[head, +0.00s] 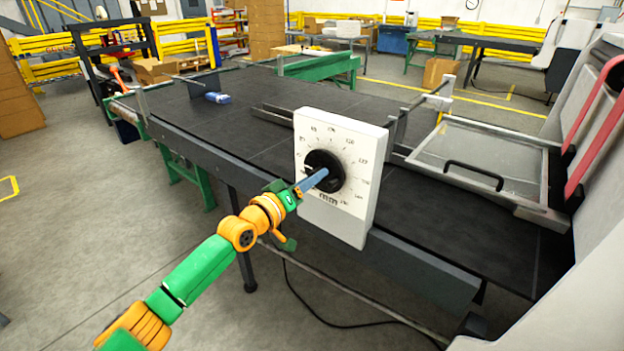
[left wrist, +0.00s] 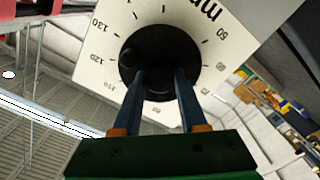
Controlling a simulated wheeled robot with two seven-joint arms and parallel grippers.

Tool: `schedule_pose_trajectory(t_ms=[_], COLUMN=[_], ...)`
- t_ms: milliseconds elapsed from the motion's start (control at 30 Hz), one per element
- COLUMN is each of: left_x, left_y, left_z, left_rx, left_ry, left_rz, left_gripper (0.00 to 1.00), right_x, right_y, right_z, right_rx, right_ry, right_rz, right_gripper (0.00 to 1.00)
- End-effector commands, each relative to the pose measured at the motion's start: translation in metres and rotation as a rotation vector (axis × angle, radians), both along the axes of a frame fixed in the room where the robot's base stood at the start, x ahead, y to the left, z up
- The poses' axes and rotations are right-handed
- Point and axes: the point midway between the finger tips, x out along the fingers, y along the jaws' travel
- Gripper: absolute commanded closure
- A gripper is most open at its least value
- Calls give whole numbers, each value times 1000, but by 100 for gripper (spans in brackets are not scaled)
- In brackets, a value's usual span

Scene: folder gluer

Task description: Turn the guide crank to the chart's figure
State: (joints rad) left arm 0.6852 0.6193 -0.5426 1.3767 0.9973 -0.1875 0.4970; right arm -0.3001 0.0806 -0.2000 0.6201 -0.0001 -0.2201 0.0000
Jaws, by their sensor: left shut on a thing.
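The guide crank is a round black knob (head: 322,159) on a white dial plate (head: 342,218) with "mm" marked on it. The plate stands upright at the near side of the dark table. My left gripper (head: 322,174) reaches it from the front left, its blue-grey fingers shut on the crank. In the left wrist view the knob (left wrist: 160,47) sits between the fingertips, which cover its lower part. The plate (left wrist: 97,45) shows figures such as 130, 120 and 50 around it. The pointer setting is unclear. My right gripper is out of view, and I cannot make out a chart.
The dark table (head: 300,97) stretches behind the dial, with a small blue item (head: 217,97) on it. A clear framed guard with a black handle (head: 474,171) lies to the right. A cable (head: 335,324) runs on the floor below. Floor at front left is clear.

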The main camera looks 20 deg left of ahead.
Motion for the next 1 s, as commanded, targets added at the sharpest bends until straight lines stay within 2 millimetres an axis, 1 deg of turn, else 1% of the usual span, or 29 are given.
schedule_pose_trajectory(t_ms=[267, 300, 367, 400, 633, 733, 867, 1000], left_x=[0, 0, 0, 0, 0, -3, -20, -44], left_y=[0, 0, 0, 0, 0, 2, 7, 16], left_z=[2, 2, 2, 2, 1, 1, 1, 0], left_rx=[-1, -1, -1, -1, 0, 0, 1, 2], left_ry=[-5, -5, -4, -4, -2, -1, 0, -1], left_rz=[2, 2, 1, 1, 0, 1, 0, 0], left_gripper=[100, 48, 31, 28, 28, 28, 28, 28], right_x=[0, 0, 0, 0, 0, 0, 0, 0], right_y=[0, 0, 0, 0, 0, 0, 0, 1], right_z=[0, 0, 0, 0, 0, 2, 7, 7], right_rx=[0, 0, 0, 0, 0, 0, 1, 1], right_ry=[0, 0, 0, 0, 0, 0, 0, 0], right_rz=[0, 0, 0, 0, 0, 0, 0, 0], right_gripper=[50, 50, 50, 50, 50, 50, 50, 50])
